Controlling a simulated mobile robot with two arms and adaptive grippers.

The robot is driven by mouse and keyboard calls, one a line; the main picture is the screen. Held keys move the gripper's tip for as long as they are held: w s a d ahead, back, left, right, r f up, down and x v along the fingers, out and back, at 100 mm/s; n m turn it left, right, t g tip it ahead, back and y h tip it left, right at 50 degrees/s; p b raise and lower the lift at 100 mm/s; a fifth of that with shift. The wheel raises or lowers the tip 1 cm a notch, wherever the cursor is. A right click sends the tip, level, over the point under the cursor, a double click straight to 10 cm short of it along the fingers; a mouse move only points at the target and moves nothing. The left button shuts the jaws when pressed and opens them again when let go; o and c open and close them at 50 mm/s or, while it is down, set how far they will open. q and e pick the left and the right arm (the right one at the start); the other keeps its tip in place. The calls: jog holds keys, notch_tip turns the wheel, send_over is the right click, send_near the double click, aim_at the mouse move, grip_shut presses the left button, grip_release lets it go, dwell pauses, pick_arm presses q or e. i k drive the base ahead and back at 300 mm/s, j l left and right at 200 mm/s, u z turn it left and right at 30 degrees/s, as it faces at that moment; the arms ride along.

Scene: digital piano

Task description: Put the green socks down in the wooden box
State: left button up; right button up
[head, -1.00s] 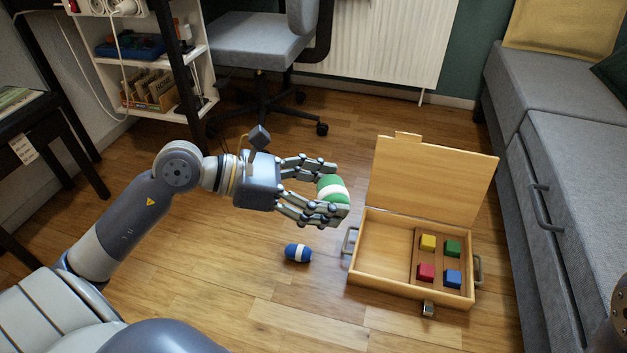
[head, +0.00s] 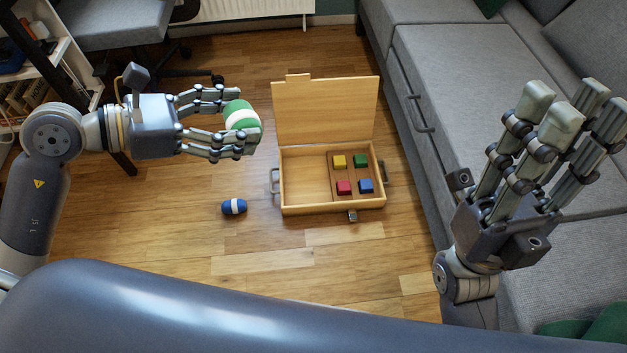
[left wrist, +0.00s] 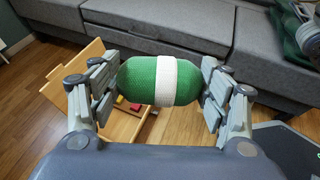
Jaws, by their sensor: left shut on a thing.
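The green socks (head: 241,113), a rolled bundle with a white band, are held in my left gripper (head: 236,122), its fingers shut on both ends. The left wrist view also shows the bundle (left wrist: 166,80) between the fingers. The wooden box (head: 332,208) stands on the floor with its lid raised at the back. Its left compartment is empty. The socks are in the air, left of the box in the head view, not over its compartments. My right gripper (head: 565,112) is open and empty at the right, in front of the sofa.
A blue bundle with a white band (head: 234,206) lies on the floor left of the box. Yellow, green, red and blue blocks (head: 344,187) sit in the box's right compartment. A grey sofa (head: 450,100) stands at the right, an office chair (head: 105,22) at the upper left.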

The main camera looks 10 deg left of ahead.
aim_at(311, 194)
jog(key=k+j+z, duration=0.1)
jog(key=j+z, duration=0.15)
jog(key=z, duration=0.2)
jog(key=k+j+z, duration=0.1)
jog(key=z, duration=0.4)
jog(key=k+j+z, duration=0.15)
jog(key=z, duration=0.3)
jog(key=k+j+z, duration=0.1)
jog(key=k+j, duration=0.15)
jog(key=k+j+z, duration=0.15)
jog(key=k, duration=0.3)
jog(key=k+j+z, duration=0.1)
jog(key=k, duration=0.3)
jog(key=j, duration=0.1)
